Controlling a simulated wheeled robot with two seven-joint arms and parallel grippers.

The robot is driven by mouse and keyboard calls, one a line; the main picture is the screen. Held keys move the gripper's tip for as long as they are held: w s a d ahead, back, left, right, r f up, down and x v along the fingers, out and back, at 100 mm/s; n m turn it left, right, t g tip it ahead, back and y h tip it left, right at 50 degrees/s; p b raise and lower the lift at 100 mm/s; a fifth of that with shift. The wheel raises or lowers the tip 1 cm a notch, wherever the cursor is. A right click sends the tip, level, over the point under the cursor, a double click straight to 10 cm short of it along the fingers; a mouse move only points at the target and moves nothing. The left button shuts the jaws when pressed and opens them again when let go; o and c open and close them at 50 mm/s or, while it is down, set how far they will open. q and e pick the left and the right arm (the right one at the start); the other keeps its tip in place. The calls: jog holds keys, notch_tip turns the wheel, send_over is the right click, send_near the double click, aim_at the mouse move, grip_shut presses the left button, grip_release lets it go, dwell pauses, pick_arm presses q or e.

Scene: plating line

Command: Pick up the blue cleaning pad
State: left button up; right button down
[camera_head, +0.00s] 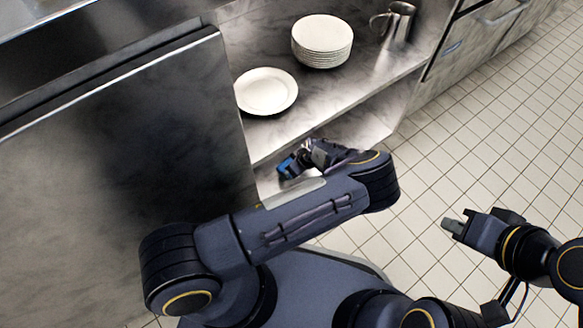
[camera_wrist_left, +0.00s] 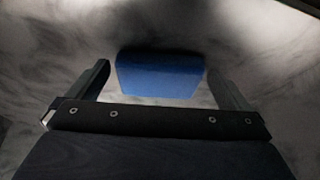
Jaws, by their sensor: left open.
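In the head view the pad (camera_head: 287,167) shows as a small blue patch at the lower shelf, partly hidden by my left gripper (camera_head: 299,162). My right gripper (camera_head: 455,222) is over the tiled floor at the right, away from the pad; its finger opening is not clear.
A single white plate (camera_head: 266,91), a stack of plates (camera_head: 322,42) and a metal pitcher (camera_head: 397,22) stand on the upper steel shelf (camera_head: 290,125). Its front edge is just above my left gripper. A steel panel (camera_head: 120,150) is at left. Tiled floor at right is clear.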

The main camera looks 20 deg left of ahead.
pick_arm(q)
jog(key=shift+f, duration=0.15)
jog(key=shift+c, duration=0.4)
jog(key=c, duration=0.7)
jog(key=shift+a, duration=0.1)
